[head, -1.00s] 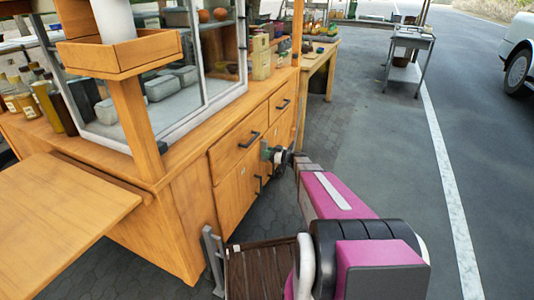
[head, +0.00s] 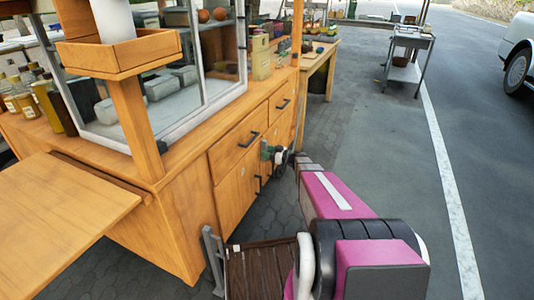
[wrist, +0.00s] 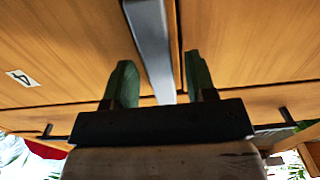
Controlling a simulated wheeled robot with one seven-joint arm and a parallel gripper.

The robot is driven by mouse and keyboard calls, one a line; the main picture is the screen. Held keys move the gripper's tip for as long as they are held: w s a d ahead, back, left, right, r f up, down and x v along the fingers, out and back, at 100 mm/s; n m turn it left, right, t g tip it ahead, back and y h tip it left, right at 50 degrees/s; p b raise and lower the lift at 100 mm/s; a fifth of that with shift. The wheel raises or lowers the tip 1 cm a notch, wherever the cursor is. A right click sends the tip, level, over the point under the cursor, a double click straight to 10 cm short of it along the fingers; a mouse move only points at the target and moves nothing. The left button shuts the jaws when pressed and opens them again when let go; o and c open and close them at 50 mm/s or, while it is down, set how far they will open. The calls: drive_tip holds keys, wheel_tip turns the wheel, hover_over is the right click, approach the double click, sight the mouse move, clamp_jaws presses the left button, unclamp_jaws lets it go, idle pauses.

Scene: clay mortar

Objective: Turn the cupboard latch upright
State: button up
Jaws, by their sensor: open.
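The latch (wrist: 150,40) is a grey metal bar on the cupboard front in the wrist view. It runs close beside the seam between two wooden doors, tilted slightly from it, and its end lies between my fingers. My gripper (wrist: 160,80) is open, with one green finger on each side of the bar. A gap shows on both sides, so the fingers do not look closed on it. In the head view my gripper (head: 268,152) is at the cupboard (head: 185,215) front, below the drawers. The latch is hidden there by my gripper and arm.
Dark handles sit on the drawers (head: 240,143) and doors near my gripper. A wooden side shelf (head: 60,215) juts out at left. Glass casing and bottles (head: 50,105) stand on the cupboard top. Open pavement (head: 390,150) lies to the right.

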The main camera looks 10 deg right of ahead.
drive_tip(key=v, duration=1)
drive_tip(key=shift+d, duration=0.2)
drive_tip(key=shift+s, duration=0.15)
drive_tip(key=s+a+m+g+h, duration=0.45)
drive_tip(key=s+a+g, duration=0.35)
drive_tip(key=s+a, duration=0.45)
drive_tip(key=s+d+r+m+g+h, duration=0.1)
drive_tip(key=s+r+m+h, duration=0.1)
drive_tip(key=s+h, duration=0.3)
drive_tip(key=s+d+r+m+g+h, duration=0.1)
drive_tip(key=s+d+r+m+h, duration=0.1)
drive_tip(key=s+m+h, duration=0.3)
drive_tip(key=s, duration=0.3)
drive_tip(key=shift+s+d, duration=0.3)
drive_tip(key=shift+s, duration=0.1)
drive_tip(key=shift+f+h, duration=0.1)
drive_tip(key=shift+h, duration=0.15)
